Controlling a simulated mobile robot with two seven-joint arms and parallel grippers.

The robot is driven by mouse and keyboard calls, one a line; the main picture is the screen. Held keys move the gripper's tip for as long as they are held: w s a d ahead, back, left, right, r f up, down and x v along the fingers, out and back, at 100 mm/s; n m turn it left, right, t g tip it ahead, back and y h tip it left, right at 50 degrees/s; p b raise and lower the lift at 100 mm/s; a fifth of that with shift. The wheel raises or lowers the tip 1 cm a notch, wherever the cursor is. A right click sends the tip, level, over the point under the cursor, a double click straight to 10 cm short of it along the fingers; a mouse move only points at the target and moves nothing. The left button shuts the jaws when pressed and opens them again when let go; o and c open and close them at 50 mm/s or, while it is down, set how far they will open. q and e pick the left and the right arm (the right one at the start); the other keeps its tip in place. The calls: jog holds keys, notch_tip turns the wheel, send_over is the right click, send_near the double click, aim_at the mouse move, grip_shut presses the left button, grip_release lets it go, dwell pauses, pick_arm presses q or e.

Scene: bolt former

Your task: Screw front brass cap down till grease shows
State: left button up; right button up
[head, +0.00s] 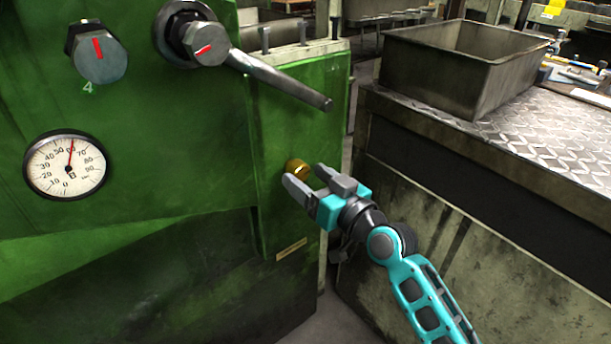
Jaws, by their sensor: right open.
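The brass cap (297,168) is a small gold-coloured knob on the green machine (150,200), on the narrow panel near its right edge. My right gripper (306,177) is open, its two grey fingertips just in front of and below the cap. The left fingertip overlaps the cap's lower edge in the head view; I cannot tell whether it touches. The cap's lower part is partly hidden by the fingers. No grease can be made out around it. My left gripper is not in view.
A long metal lever (275,78) juts out above the cap. A dial gauge (65,164) and a knob (98,55) marked 4 are on the left. At right, a metal bin (455,75) stands on a tread-plate bench (530,130). A narrow gap separates machine and bench.

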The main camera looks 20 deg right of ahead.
jog(key=shift+w+a, duration=0.25)
jog(key=shift+w, duration=0.4)
jog(key=shift+c, duration=0.3)
jog(key=c, duration=1)
